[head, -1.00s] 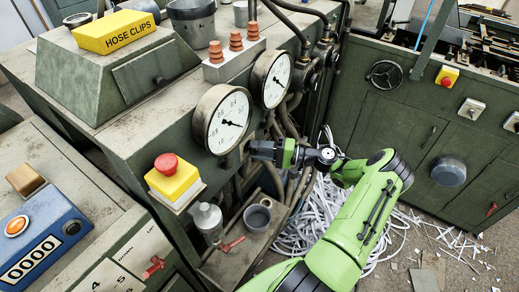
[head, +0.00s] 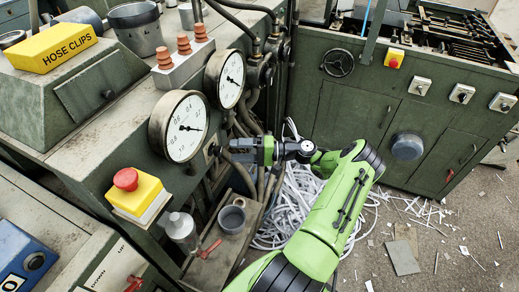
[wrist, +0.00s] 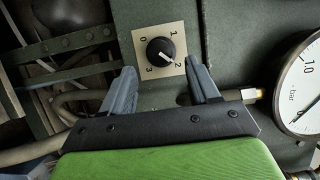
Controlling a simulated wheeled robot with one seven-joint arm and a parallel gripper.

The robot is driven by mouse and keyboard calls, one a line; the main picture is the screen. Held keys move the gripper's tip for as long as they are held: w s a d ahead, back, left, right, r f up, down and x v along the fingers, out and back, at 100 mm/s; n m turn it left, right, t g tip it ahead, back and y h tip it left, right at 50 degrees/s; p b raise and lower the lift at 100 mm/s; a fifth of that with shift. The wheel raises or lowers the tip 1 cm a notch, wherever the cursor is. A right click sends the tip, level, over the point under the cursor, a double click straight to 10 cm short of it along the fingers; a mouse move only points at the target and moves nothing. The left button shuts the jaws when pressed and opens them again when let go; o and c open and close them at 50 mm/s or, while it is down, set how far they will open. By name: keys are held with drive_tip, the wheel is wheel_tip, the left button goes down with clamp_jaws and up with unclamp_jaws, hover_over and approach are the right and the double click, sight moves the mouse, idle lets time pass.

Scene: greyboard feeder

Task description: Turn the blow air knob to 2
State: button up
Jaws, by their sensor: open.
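The blow air knob (wrist: 160,50) is a round black knob on a square cream plate (wrist: 139,37) marked 0 to 3. Its white pointer line faces the lower right, toward the 2. In the head view the knob (head: 212,149) is small, just right of the nearer gauge. My gripper (wrist: 160,67) is open, with one grey finger to each side below the knob in the wrist view. The fingers look clear of the knob, and nothing is between them. In the head view my gripper (head: 233,150) stands a little right of the knob, apart from the panel.
A pressure gauge (head: 180,127) sits left of the knob in the head view and right of it in the wrist view (wrist: 303,90). A yellow box with a red button (head: 135,192), a small shelf with a cup (head: 231,217) and several hoses are close by.

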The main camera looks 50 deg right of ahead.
drive_tip(key=v, duration=1.1)
